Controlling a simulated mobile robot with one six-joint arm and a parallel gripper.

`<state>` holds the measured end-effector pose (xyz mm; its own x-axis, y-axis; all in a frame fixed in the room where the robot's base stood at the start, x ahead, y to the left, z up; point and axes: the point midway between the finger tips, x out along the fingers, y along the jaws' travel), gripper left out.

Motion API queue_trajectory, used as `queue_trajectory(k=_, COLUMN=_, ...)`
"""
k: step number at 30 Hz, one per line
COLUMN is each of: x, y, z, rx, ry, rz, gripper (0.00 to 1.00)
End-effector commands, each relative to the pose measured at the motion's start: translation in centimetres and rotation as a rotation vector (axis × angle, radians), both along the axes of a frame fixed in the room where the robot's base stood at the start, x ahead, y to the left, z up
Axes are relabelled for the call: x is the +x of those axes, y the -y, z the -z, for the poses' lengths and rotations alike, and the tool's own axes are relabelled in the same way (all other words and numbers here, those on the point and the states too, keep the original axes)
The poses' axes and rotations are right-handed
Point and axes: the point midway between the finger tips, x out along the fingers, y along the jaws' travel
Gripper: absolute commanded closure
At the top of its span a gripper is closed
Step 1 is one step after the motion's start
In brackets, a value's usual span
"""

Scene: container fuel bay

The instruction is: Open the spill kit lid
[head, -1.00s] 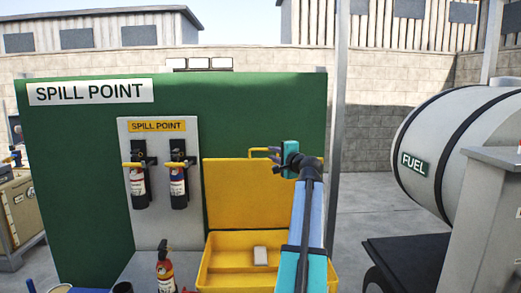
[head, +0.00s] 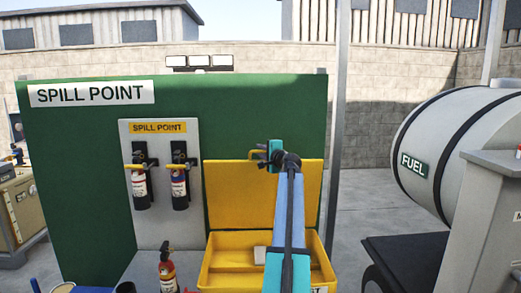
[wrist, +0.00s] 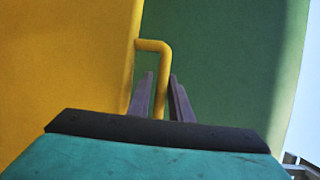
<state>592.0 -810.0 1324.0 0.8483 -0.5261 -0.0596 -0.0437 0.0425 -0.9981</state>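The spill kit is a yellow bin (head: 222,281) at the lower middle of the head view. Its yellow lid (head: 235,195) stands raised and upright at the back, in front of the green panel. A yellow bar handle (head: 256,154) is at the lid's top edge; it also shows in the wrist view (wrist: 161,75). My gripper (head: 268,155) is at this handle, at the lid's top. In the wrist view its two dark fingers (wrist: 161,90) are apart, one on each side of the bar, with narrow gaps showing. My arm hides part of the lid and bin.
A pale block (head: 260,252) lies in the bin. Two extinguishers hang on the grey board (head: 158,225) at left; another extinguisher (head: 167,270) stands below. The green panel (head: 75,190) is behind. A fuel tank (head: 450,150) stands at right, and a metal post (head: 338,120) near the middle.

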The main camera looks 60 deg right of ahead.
Motion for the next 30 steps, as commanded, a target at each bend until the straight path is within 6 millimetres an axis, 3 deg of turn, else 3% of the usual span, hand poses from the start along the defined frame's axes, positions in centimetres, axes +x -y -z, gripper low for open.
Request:
queue_trajectory(k=6, x=1.06, y=0.75, z=0.1, rx=0.001, ry=0.0, rz=0.0, gripper=0.81)
queue_trajectory(k=16, x=1.12, y=0.81, z=0.16, rx=0.0, ry=0.0, rz=0.001, gripper=0.81)
queue_trajectory(k=20, x=1.1, y=0.83, z=0.15, rx=0.0, ry=-0.001, rz=0.001, gripper=1.0)
queue_trajectory(k=30, x=1.11, y=0.65, z=0.27, rx=-0.002, ry=0.001, rz=0.0, gripper=1.0)
